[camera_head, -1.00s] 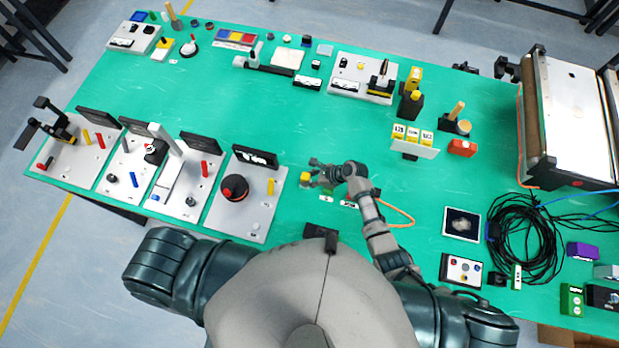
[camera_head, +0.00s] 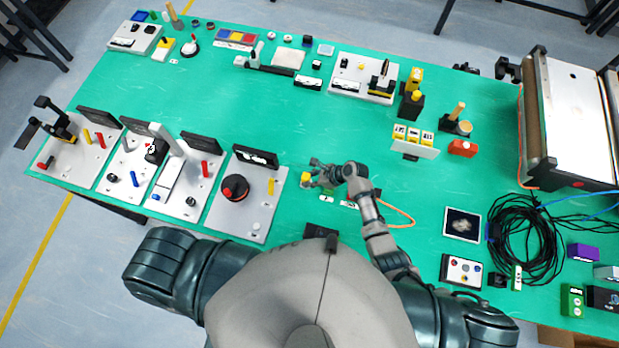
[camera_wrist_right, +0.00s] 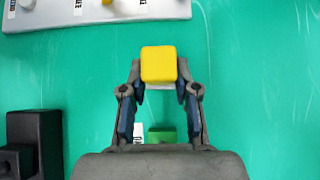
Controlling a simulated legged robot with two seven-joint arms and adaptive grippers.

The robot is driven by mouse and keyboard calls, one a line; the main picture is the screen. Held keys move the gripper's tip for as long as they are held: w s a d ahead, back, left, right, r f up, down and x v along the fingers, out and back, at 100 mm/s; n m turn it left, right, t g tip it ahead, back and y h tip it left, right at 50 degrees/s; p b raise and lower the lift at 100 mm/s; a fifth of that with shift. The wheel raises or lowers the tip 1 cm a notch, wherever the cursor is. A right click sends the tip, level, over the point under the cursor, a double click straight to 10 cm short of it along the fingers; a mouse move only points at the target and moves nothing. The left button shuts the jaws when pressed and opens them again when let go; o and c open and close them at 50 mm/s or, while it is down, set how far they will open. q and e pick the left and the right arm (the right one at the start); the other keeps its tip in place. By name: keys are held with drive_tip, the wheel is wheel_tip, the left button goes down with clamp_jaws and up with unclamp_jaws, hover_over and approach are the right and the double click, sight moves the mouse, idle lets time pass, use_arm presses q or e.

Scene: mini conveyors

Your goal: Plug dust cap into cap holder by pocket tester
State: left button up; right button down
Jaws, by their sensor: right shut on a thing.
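My right gripper (camera_head: 314,177) is over the middle of the green table, right of the panel with the red-and-black knob. In the right wrist view, my right gripper (camera_wrist_right: 160,88) is shut on a yellow square-topped piece (camera_wrist_right: 159,63), which I take to be the dust cap. The yellow piece shows small in the head view (camera_head: 306,179). A green block (camera_wrist_right: 161,135) lies behind the fingers in the wrist view, partly hidden by the gripper body. I cannot tell which things are the cap holder and the pocket tester. My left gripper is not in view.
A grey panel (camera_head: 259,217) with a red-and-black knob (camera_head: 235,188) stands left of my right gripper. A black block (camera_wrist_right: 35,145) shows at the left in the wrist view. Black cables (camera_head: 525,240) are coiled at the right. The table's middle is mostly clear.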

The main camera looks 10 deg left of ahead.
drive_tip(key=shift+f+b, duration=0.45)
drive_tip(key=shift+f, duration=0.3)
drive_tip(key=c, duration=0.8)
unclamp_jaws()
drive_tip(key=v, duration=1.2)
drive_tip(key=shift+a+f, duration=0.1)
